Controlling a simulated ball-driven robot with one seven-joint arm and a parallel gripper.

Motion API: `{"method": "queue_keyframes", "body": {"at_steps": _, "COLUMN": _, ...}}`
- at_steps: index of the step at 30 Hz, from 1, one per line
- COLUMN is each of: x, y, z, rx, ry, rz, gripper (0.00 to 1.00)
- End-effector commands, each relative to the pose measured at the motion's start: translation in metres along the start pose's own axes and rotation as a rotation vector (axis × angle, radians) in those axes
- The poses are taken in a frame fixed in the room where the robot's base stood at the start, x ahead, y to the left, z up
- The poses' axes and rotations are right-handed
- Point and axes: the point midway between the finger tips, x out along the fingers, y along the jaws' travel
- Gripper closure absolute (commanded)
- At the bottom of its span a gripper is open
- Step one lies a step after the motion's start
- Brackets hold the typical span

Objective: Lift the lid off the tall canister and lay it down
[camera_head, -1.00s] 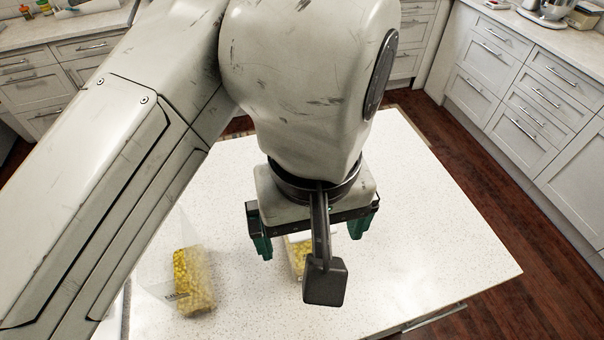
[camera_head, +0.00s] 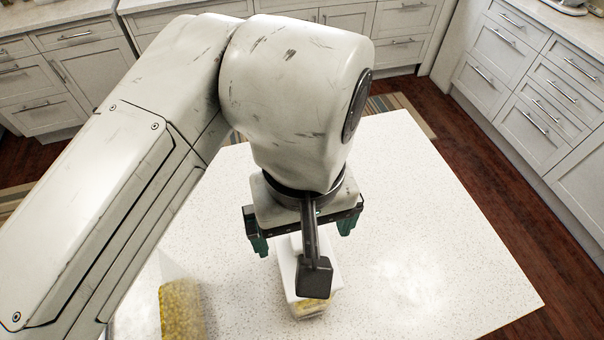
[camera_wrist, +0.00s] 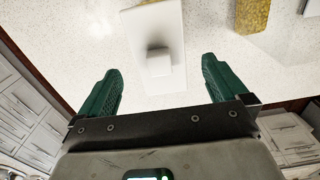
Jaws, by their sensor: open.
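The tall canister (camera_head: 312,309) is clear with yellow contents and stands on the speckled white table, partly hidden behind my wrist parts. Its white lid (camera_head: 287,268) is on it. In the wrist view the lid (camera_wrist: 164,22) is a pale rectangle with a raised square knob (camera_wrist: 158,63). My gripper (camera_head: 302,238) is above the lid, open and empty. In the wrist view its green fingers (camera_wrist: 161,70) lie apart, one to each side of the knob, and no contact shows. The height of the fingers over the knob is hard to tell.
A second clear container with yellow contents (camera_head: 182,312) stands to the left, cut off by the picture's lower edge; it also shows in the wrist view (camera_wrist: 252,14). The table (camera_head: 440,240) is clear to the right. Cabinets (camera_head: 545,95) stand beyond the floor.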

Motion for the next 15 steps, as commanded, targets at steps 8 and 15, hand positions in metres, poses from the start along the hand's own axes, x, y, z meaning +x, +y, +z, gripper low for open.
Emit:
{"method": "queue_keyframes", "body": {"at_steps": 8, "x": 0.016, "y": 0.000, "z": 0.000, "rx": 0.001, "ry": 0.000, "rz": -0.001, "gripper": 0.00}}
{"method": "queue_keyframes", "body": {"at_steps": 15, "x": 0.040, "y": 0.002, "z": -0.003, "rx": 0.001, "ry": 0.000, "rz": -0.003, "gripper": 0.00}}
